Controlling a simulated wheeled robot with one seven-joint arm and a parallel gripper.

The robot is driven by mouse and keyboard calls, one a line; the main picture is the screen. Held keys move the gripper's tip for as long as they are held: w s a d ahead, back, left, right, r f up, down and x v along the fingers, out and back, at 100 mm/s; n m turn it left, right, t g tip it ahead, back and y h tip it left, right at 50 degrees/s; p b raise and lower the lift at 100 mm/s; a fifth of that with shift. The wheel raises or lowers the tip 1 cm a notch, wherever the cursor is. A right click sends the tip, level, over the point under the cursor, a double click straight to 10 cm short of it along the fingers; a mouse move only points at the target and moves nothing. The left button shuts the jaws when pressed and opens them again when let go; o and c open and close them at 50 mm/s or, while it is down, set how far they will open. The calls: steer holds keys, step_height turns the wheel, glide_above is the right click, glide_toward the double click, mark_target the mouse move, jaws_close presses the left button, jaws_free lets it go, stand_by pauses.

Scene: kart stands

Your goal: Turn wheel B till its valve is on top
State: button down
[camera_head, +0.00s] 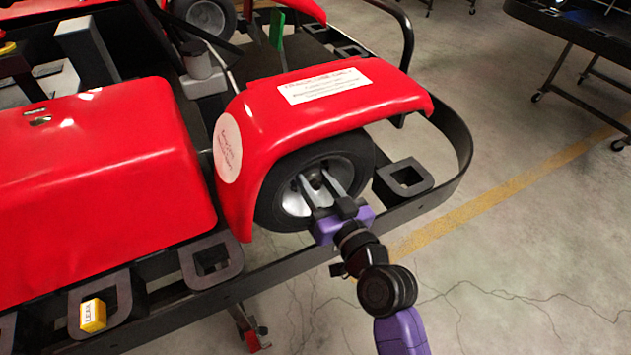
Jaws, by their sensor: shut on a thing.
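A black tyre with a silver-grey rim, the wheel (272,203), sits under the red fender of a kart. No letter B shows on it, so I cannot tell its name from the picture. My gripper (316,180) reaches in from the lower right, its two grey fingers at the middle of the rim. It is shut on a part of the wheel near the hub. The fingers and the purple gripper body cover part of the rim. I cannot make out the valve. The fender hides the top of the tyre.
The red fender (300,112) with white labels curves close over the wheel. A black frame rail (425,205) with square brackets runs around it. A yellow block (93,316) sits in a bracket at lower left. Another wheel (207,15) is at the top.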

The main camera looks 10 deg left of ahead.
steer(key=shift+m, duration=0.6)
steer(key=c, duration=1.3)
jaws_free()
steer(key=shift+o, duration=0.2)
steer(key=b+v, duration=0.1)
steer(key=v, duration=0.7)
steer(key=shift+b, duration=0.35)
steer(key=shift+w, duration=0.1)
